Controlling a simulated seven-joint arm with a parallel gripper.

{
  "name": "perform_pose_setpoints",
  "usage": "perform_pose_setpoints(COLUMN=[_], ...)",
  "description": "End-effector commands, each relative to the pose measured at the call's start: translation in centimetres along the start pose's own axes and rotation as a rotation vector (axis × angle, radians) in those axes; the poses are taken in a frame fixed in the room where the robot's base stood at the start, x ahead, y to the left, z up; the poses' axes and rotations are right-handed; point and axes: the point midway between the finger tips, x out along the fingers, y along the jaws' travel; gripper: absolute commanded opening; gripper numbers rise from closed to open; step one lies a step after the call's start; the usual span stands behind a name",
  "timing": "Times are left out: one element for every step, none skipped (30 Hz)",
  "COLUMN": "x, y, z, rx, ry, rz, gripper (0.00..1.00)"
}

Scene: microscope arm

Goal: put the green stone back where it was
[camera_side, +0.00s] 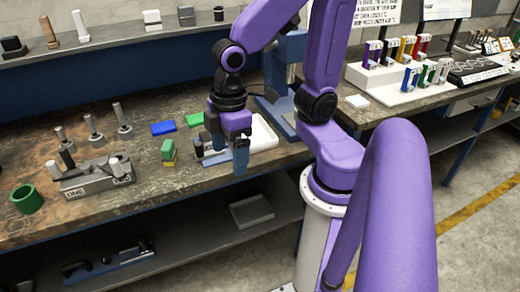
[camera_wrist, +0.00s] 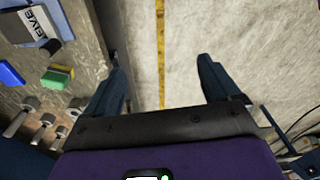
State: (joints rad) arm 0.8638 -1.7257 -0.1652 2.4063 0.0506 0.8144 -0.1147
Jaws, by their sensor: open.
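A block with a green upper part and a yellow lower part (camera_side: 168,152) stands on the worn bench, left of my gripper. It also shows at the left of the wrist view (camera_wrist: 57,77). A flat green block (camera_side: 195,119) lies farther back, beside a flat blue block (camera_side: 163,128). I cannot tell for sure which green piece is the green stone. My gripper (camera_side: 240,163) points down near the bench's front edge. In the wrist view its fingers are wide apart (camera_wrist: 163,85), with only floor between them and nothing held.
A grey fixture (camera_side: 95,180) with upright knobbed pins behind it and a green ring (camera_side: 27,199) stand at the left of the bench (camera_side: 160,190). A blue stand (camera_side: 285,80) is behind my gripper. A white rack with coloured pieces (camera_side: 400,75) is on the right bench.

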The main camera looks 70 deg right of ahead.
Motion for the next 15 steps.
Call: perform_pose_setpoints(x=[-0.2,-0.3,-0.4,-0.5,-0.5,-0.6,-0.6,-0.7,-0.7,-0.7,-0.7,-0.7,-0.7,-0.7,-0.7], y=[-1.3,-1.8,-2.4,-2.8,-3.1,-3.4,-3.6,-3.7,-3.9,-3.9,-4.0,-4.0,-4.0,-4.0,-4.0], z=[1.2,1.8,2.6,3.1,3.5,4.1,4.4,4.6,4.9,5.0,5.1,5.2,5.2,5.2,5.2], rx=[-0.043,-0.062,-0.084,-0.098,-0.111,-0.125,-0.134,-0.142,-0.148,-0.152,-0.154,-0.156,-0.156,-0.156,-0.155], ry=[-0.012,-0.019,-0.030,-0.035,-0.042,-0.048,-0.051,-0.055,-0.058,-0.060,-0.061,-0.062,-0.063,-0.063,-0.063], rz=[0.001,0.004,0.006,0.008,0.010,0.013,0.014,0.016,0.018,0.019,0.019,0.020,0.020,0.020,0.020], gripper=[0.90,0.90,0.90,0.90,0.90,0.90,0.90,0.90,0.90,0.90,0.90,0.90,0.90,0.90,0.90])
